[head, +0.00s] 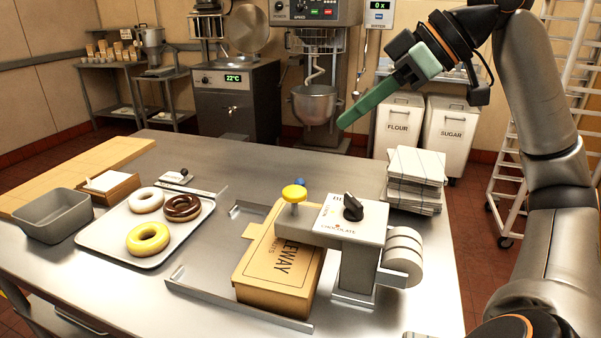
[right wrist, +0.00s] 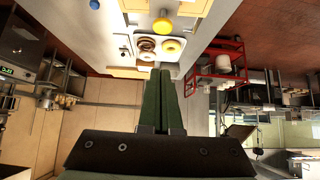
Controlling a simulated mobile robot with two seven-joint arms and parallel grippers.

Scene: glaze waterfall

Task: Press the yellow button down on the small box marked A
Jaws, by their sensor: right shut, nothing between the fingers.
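A yellow round button (head: 294,194) stands on a short stem at the left end of a grey machine (head: 355,230) on the steel table. A blue knob (head: 300,182) shows just behind it. I cannot read a mark A on any box here. My right gripper (head: 345,123) has green fingers, closed together and empty, in the air above and to the right of the button, well apart from it. In the right wrist view its fingers (right wrist: 163,88) are pressed together, and the yellow button (right wrist: 162,26) shows beyond them near the top. My left gripper is not in view.
A cardboard box (head: 280,265) lies under the machine's overhang. A black knob (head: 352,207) sits on the machine's top. A tray (head: 100,232) with doughnuts is at the left, and a stack of folded cloths or papers (head: 415,175) at the right. Air between gripper and button looks clear.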

